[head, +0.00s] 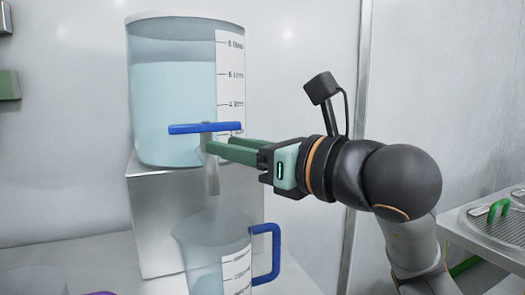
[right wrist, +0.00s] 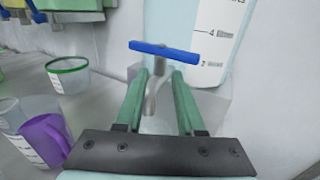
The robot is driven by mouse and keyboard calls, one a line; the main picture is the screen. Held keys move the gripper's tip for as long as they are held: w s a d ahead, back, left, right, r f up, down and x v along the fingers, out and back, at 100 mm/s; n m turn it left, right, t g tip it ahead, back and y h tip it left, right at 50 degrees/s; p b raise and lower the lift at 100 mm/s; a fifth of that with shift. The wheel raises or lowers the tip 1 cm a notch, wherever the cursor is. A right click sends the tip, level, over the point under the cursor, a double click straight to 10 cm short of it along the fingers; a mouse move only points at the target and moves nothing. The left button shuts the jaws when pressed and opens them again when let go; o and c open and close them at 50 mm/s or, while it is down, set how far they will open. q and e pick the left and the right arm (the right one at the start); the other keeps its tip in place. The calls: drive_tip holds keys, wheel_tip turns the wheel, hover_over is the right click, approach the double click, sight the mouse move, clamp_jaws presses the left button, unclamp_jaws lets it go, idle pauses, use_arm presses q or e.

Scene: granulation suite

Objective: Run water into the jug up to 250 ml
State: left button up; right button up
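A clear tank (head: 170,100) of pale blue water stands on a grey block. Its tap has a blue lever (head: 187,128), lying crosswise, and a grey spout (head: 212,178) pointing down. The lever also shows in the right wrist view (right wrist: 164,51). The clear jug (head: 205,250) with a blue handle (head: 275,255) stands under the spout. Its lower part looks bluish; its base is cut off and I cannot tell the level. My right gripper (head: 208,146) is at the tap, its green fingers apart on either side of the tap body, just below the lever (right wrist: 159,74). My left gripper is out of view.
In the right wrist view, a green-rimmed beaker (right wrist: 69,77) and a purple-handled jug (right wrist: 42,139) stand left of the tap. Green and yellow items hang at the upper left. A metal grating (head: 500,225) with a green-handled object (head: 498,209) lies far right.

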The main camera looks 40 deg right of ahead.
drive_tip(key=b+v, duration=0.2)
drive_tip(key=v, duration=0.4)
drive_tip(key=shift+s, duration=0.3)
